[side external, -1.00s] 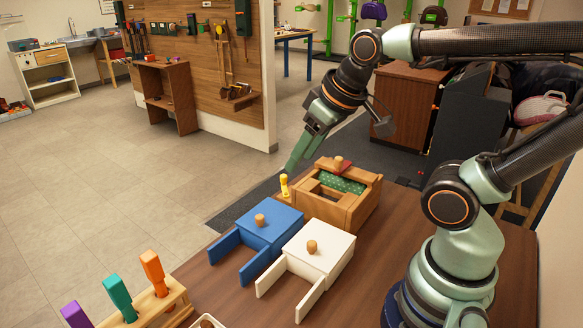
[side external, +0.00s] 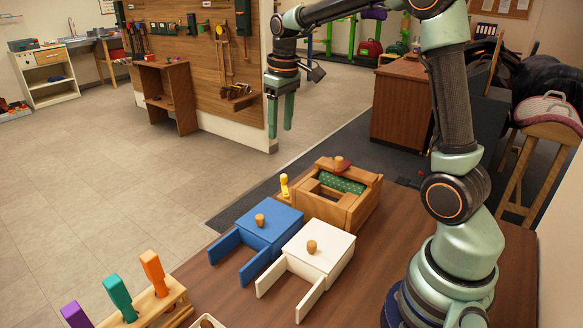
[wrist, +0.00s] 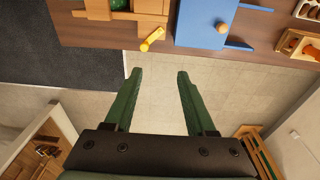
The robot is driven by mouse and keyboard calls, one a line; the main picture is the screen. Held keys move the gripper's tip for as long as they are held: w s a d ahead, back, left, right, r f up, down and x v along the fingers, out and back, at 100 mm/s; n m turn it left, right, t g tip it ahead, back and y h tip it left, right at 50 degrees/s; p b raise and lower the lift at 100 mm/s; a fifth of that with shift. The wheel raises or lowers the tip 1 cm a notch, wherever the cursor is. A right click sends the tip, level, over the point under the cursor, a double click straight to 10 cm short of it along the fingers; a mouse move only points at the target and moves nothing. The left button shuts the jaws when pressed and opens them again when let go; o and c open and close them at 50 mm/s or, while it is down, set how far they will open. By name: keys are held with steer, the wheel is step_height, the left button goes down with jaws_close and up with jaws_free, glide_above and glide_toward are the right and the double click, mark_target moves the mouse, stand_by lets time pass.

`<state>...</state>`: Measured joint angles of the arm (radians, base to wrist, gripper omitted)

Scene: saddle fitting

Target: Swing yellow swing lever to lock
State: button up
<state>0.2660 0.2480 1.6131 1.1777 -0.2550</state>
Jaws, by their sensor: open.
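The yellow swing lever (side external: 284,187) stands upright at the left end of the wooden fitting box (side external: 350,207). The box holds a green patterned piece (side external: 342,183) and a red part with a wooden knob on top. My gripper (side external: 281,136) points down, raised above and behind the lever, and touches nothing. In the wrist view my gripper (wrist: 157,72) is open and empty, with floor between its fingers. The lever also shows there (wrist: 152,38), beyond the fingertips at the table edge.
A blue piece (side external: 270,225) and a white piece (side external: 318,250), each with a knob and two arms, lie in front of the box. A wooden rack (side external: 170,303) with purple, teal and orange handles stands at the front left. Bare table lies right of the white piece.

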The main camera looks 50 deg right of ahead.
mark_target(284, 175)
steer(key=shift+g, duration=0.6)
steer(key=w+d+f, duration=0.1)
steer(key=f, duration=0.4)
steer(key=d+f, duration=0.1)
steer(key=f, duration=0.4)
steer(key=w+d+f, duration=0.1)
steer(key=d+f, duration=0.1)
steer(key=f, duration=0.4)
steer(key=shift+w+d+f, duration=0.1)
steer(key=shift+w, duration=0.2)
steer(key=shift+c, duration=0.3)
jaws_close()
